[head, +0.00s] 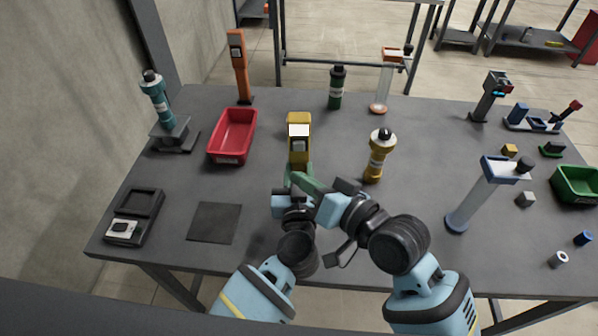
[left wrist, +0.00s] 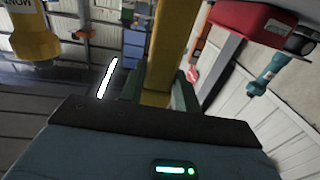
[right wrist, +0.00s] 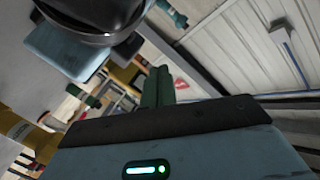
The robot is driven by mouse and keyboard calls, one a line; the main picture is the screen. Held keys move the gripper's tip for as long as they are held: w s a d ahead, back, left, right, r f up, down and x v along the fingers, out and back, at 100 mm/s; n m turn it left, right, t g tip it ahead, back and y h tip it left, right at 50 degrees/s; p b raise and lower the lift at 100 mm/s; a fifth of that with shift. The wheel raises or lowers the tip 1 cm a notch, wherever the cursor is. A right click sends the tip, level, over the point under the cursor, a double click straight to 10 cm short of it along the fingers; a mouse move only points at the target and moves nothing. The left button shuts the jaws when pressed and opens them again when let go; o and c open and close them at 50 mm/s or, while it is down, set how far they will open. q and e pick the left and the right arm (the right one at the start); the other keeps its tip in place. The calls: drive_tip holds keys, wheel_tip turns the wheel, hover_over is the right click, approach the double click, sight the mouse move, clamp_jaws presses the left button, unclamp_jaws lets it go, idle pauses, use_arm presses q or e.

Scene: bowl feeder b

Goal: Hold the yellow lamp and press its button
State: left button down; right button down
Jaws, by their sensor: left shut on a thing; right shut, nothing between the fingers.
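The yellow lamp (head: 299,157) stands upright near the table's middle, with a bright white panel near its top. My left gripper (head: 288,178) is shut on its lower part. In the left wrist view, the yellow lamp's post (left wrist: 167,50) runs between the green fingers. My right gripper (head: 304,181) is shut and empty, close to the lamp's lower front. Its closed green fingers show in the right wrist view (right wrist: 157,88). I cannot tell whether they touch the lamp. I cannot make out the button. The grippers partly hide the lamp's base.
A yellow bottle-shaped thing (head: 378,157) with a dark top stands close by on the right. A red tray (head: 253,138) lies to the left, and a dark green cylinder (head: 337,88) stands behind. A tall blue-topped stand (head: 473,203) is farther right. The dark mat (head: 214,222) is bare.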

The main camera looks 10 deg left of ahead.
use_arm(q)
drive_tip(key=shift+f, duration=0.2)
use_arm(e)
drive_tip(key=shift+s, duration=0.5)
use_arm(q)
drive_tip(key=c, duration=1.2)
unclamp_jaws()
drive_tip(key=shift+c, duration=0.2)
drive_tip(key=o, duration=0.3)
drive_tip(key=shift+r, duration=0.1)
